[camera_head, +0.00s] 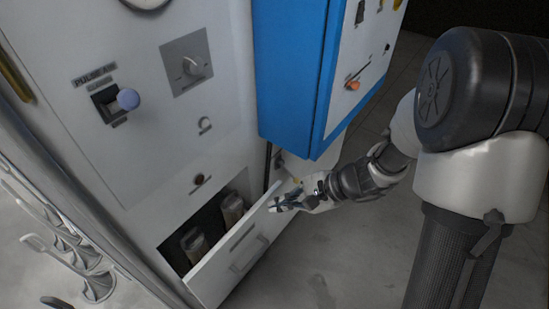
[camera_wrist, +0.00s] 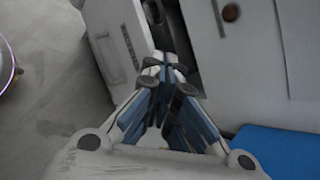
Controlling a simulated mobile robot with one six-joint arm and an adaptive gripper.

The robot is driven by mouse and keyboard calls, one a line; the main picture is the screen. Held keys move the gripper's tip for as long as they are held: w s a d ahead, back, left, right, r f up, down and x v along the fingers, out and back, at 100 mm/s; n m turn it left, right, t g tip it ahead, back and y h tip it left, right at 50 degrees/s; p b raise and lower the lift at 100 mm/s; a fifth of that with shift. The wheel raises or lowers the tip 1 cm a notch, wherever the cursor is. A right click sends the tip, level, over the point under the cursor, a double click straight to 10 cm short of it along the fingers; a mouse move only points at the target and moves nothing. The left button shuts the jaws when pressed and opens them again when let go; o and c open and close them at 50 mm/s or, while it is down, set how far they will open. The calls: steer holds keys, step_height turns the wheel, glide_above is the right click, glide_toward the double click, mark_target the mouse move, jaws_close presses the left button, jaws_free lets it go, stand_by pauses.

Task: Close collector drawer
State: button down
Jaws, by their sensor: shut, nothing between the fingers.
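The collector drawer (camera_head: 238,262) is a white drawer low in the white cabinet, and it stands partly pulled out.
A blue box (camera_head: 292,75) hangs on the cabinet (camera_head: 150,140) just above my gripper; its blue also shows in the wrist view (camera_wrist: 275,150). Shiny metal hooks (camera_head: 95,285) stand at lower left. Floor right of the drawer is clear.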

steer(key=d+f+m+t+h+p, duration=0.15)
steer(key=f+m, duration=0.25)
steer(key=f, duration=0.4)
steer(key=w+d+f+m+t+p, duration=0.1)
steer(key=d+f+m, duration=0.3)
steer(key=f, duration=0.5)
steer(key=d+f+m+t+h+p, duration=0.1)
steer(key=d+f+m+p, duration=0.1)
steer(key=f+m, duration=0.45)
steer(key=shift+n, duration=0.65)
steer(key=b+x, duration=0.1)
steer(key=x, duration=0.3)
steer(key=a+r+b+x, duration=0.1)
steer(key=x, duration=0.4)
steer(key=b+x, duration=0.1)
steer(key=x, duration=0.3)
steer(key=shift+w+a, duration=0.35)
steer(key=shift+w, duration=0.25)
steer(key=w+a+b, duration=0.6)
steer(key=w+a, duration=0.2)
steer(key=a, duration=0.3)
steer(key=shift+w, duration=0.25)
steer(key=shift+r, duration=0.15)
